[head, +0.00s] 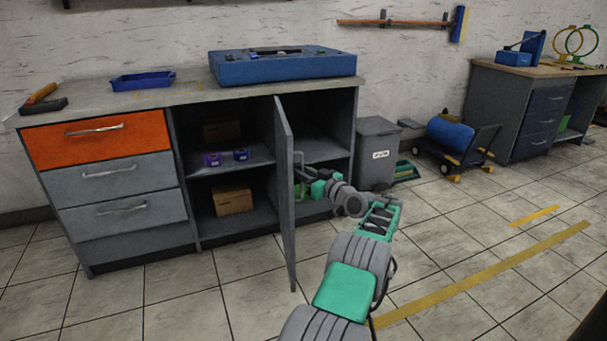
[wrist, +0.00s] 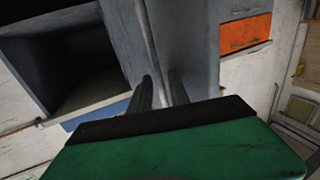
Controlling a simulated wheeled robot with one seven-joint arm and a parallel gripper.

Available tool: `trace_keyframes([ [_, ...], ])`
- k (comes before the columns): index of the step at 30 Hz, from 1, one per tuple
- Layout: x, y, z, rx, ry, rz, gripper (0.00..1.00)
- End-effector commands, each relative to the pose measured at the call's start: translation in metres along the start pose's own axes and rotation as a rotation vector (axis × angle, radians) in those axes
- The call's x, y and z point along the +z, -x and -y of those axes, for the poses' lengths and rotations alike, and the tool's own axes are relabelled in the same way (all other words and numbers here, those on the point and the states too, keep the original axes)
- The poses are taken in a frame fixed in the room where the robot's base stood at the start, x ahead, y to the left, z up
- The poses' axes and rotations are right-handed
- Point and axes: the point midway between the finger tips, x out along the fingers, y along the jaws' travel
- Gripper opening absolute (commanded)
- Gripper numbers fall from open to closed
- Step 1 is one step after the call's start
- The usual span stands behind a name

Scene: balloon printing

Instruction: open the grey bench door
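The grey bench door (head: 285,190) stands swung well out from the workbench, nearly edge-on to the head view. In the wrist view the grey door face (wrist: 190,40) fills the upper middle, with the thin upright handle (wrist: 149,40) in front of it. My gripper (head: 303,186) is at the right side of the door, at the handle. In the wrist view my gripper's two dark fingers (wrist: 162,90) lie close on either side of the handle bar, closed around it. The exact finger contact is dark and hard to see.
The open bench compartment (head: 232,160) holds a purple item (head: 212,160), a blue item (head: 241,154) and cardboard boxes (head: 233,201). A grey bin (head: 378,153) stands right of the bench. The orange drawer (head: 97,139) is shut. Floor in front of the door is clear.

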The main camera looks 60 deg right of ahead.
Motion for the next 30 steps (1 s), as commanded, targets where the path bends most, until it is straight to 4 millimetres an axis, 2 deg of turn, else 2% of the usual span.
trace_keyframes([
  [3,0.001,0.002,-0.002,0.003,-0.001,0.001,0.32],
  [15,0.0,0.007,-0.004,0.007,-0.002,0.002,0.32],
  [17,-0.001,0.013,-0.004,0.008,-0.003,0.002,0.32],
  [24,-0.003,0.062,-0.004,0.009,-0.003,0.001,0.32],
  [30,0.0,0.08,-0.003,0.006,-0.001,0.002,0.32],
])
